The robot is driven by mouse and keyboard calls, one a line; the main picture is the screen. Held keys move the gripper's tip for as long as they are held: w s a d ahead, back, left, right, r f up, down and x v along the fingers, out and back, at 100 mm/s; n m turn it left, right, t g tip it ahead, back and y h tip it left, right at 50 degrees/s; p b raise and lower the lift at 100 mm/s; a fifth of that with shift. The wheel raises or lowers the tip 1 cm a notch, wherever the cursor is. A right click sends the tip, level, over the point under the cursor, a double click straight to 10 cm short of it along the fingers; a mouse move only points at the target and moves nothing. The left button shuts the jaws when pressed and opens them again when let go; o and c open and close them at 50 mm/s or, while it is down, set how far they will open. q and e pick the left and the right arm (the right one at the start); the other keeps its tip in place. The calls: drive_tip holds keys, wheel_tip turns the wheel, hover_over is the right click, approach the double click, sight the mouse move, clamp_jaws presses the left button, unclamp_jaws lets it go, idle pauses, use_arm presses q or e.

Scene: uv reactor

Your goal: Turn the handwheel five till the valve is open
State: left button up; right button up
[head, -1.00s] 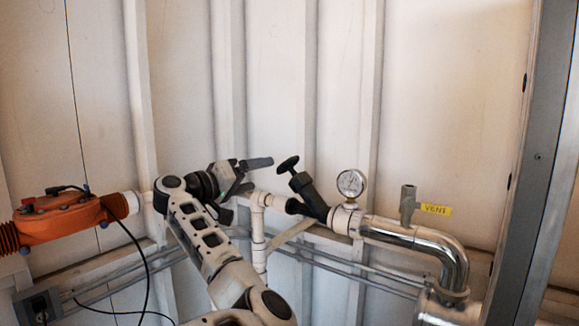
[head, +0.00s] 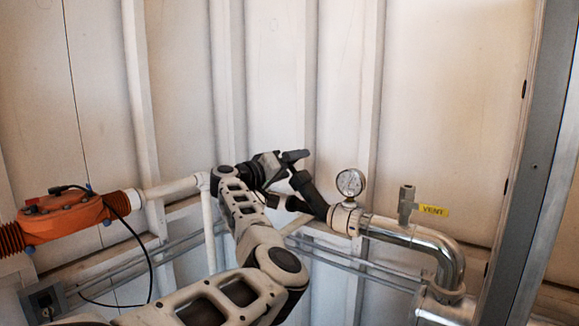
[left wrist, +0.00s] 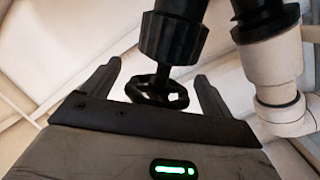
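The handwheel (left wrist: 157,92) is a small black wheel on the end of a black angled valve body (head: 311,193). In the left wrist view the valve body (left wrist: 173,38) comes down from the top, and the wheel lies between the two fingers of my left gripper (left wrist: 157,88). The fingers are apart, with gaps on both sides of the wheel. In the head view my left gripper (head: 295,163) is at the upper end of the valve and hides the wheel. My right gripper is not in view.
A pressure gauge (head: 350,183) stands close to the right of the valve. A small vent valve (head: 407,203) with a yellow VENT label (head: 434,210) sits on the silver pipe (head: 435,243). An orange unit (head: 65,217) is at the left. The wall behind is ribbed.

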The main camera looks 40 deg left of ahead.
use_arm(q)
drive_tip(key=c, duration=0.8)
drive_tip(key=shift+r+n+g+y+p, duration=0.1)
drive_tip(key=shift+n+g+y+p, duration=0.3)
drive_tip(key=shift+y+p, duration=0.1)
drive_tip(key=shift+c, duration=0.2)
drive_tip(key=y+p, duration=0.1)
drive_tip(key=n+g+y+p, duration=0.1)
drive_tip(key=p, duration=0.1)
drive_tip(key=shift+r, duration=0.3)
drive_tip(key=shift+f+n+g+y+p, duration=0.1)
drive_tip(key=shift+n+g+y+p, duration=0.35)
drive_tip(key=shift+g+p, duration=0.2)
drive_tip(key=shift+f+n+g+y, duration=0.3)
drive_tip(key=shift+n+g+y, duration=0.05)
drive_tip(key=shift+n, duration=0.1)
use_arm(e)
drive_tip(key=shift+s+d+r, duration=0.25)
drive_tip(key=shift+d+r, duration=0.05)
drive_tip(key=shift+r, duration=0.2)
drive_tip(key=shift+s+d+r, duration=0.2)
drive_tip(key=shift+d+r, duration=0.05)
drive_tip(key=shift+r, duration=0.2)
use_arm(q)
drive_tip(key=o, duration=1)
